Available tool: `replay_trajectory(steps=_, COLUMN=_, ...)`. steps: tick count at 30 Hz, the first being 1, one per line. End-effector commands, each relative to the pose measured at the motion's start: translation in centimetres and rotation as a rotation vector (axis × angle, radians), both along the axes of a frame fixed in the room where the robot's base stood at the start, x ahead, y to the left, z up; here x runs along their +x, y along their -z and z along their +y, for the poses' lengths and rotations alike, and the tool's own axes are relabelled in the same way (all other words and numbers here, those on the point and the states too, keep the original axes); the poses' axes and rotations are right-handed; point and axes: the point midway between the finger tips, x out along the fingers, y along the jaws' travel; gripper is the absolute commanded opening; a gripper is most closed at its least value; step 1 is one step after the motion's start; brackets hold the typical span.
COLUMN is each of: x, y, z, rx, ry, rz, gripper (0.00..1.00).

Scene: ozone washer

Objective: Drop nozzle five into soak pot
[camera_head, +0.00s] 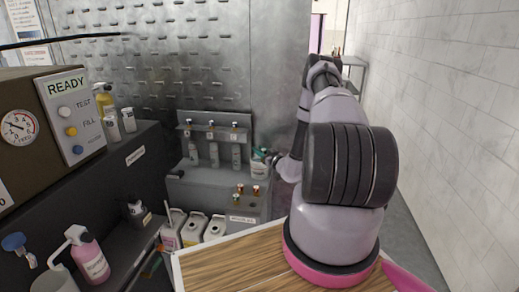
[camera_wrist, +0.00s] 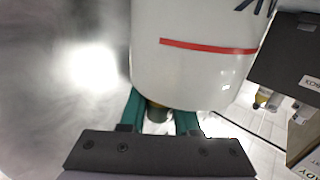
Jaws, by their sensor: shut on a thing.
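My gripper (camera_wrist: 158,120) shows in the wrist view as a dark palm with two teal fingers. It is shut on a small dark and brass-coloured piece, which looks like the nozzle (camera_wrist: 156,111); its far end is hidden. The white soak pot (camera_wrist: 195,70), with a red band, fills the middle of the wrist view, right beyond the fingertips. I cannot tell whether they touch. In the head view the pot (camera_head: 260,171) stands small at the right end of the grey bench, with teal finger parts by its top. My arm partly covers that area.
White jugs (camera_head: 193,229) stand lower left. A wooden-topped surface (camera_head: 235,263) is in front. A tiled wall (camera_head: 450,120) bounds the right.

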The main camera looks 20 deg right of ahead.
Motion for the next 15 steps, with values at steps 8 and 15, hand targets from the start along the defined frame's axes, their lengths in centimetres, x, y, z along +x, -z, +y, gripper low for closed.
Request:
replay_trajectory(steps=8, x=0.01, y=-0.03, z=0.0, rx=0.0, ry=0.0, rz=0.0, gripper=0.65)
replay_trajectory(steps=15, x=-0.02, y=-0.02, z=0.0, rx=0.0, ry=0.0, rz=0.0, gripper=0.65)
